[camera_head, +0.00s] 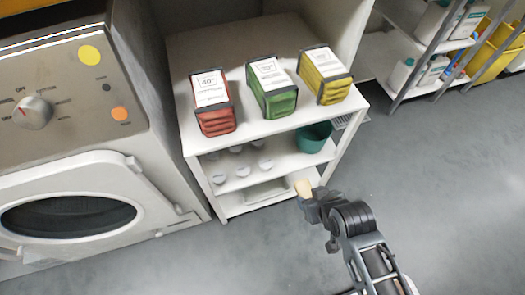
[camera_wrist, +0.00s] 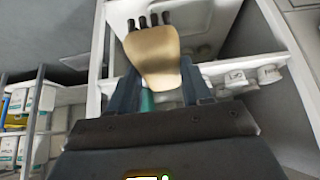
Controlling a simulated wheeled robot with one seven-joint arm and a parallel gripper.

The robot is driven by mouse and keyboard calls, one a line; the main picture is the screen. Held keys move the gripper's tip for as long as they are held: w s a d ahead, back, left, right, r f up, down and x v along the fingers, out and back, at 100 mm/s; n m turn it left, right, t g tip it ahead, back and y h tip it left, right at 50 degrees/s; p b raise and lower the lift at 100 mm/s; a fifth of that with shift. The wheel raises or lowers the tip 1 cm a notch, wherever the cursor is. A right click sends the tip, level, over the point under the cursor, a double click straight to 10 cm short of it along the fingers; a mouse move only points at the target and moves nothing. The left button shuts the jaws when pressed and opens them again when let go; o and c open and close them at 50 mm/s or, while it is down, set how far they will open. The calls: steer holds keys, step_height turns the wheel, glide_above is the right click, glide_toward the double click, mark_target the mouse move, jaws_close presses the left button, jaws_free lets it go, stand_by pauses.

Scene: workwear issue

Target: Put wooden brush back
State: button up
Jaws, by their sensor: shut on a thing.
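The wooden brush (camera_wrist: 152,52) has a tan wooden body with several dark bristle tufts along its far end. My gripper (camera_wrist: 160,95) is shut on the brush, which sticks out past the fingers in the wrist view. In the head view the brush (camera_head: 303,188) is a small tan piece at the tip of my gripper (camera_head: 314,203). It is in front of the lower right part of the white shelf unit (camera_head: 278,190). Whether the brush touches the shelf I cannot tell.
Red (camera_head: 214,102), green (camera_head: 271,87) and yellow (camera_head: 325,74) packs stand on the shelf top. The middle shelf holds a teal bucket (camera_head: 313,137) and several small white round items (camera_head: 240,163). A washing machine (camera_head: 85,130) stands left; a stocked rack (camera_head: 430,50) stands back right. The right floor is clear.

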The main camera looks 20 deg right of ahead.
steer(key=shift+w+a+f, duration=0.25)
steer(key=shift+f, duration=0.05)
steer(key=w+b, duration=0.4)
steer(key=w, duration=1)
steer(key=shift+w+a, duration=0.15)
steer(key=shift+a, duration=0.05)
steer(key=w+b, duration=0.1)
steer(key=w, duration=0.2)
steer(key=shift+w, duration=0.3)
steer(key=shift+f+b, duration=0.2)
steer(key=shift+b, duration=0.25)
steer(key=shift+f, duration=0.1)
steer(key=o, duration=0.9)
steer(key=shift+o, duration=0.2)
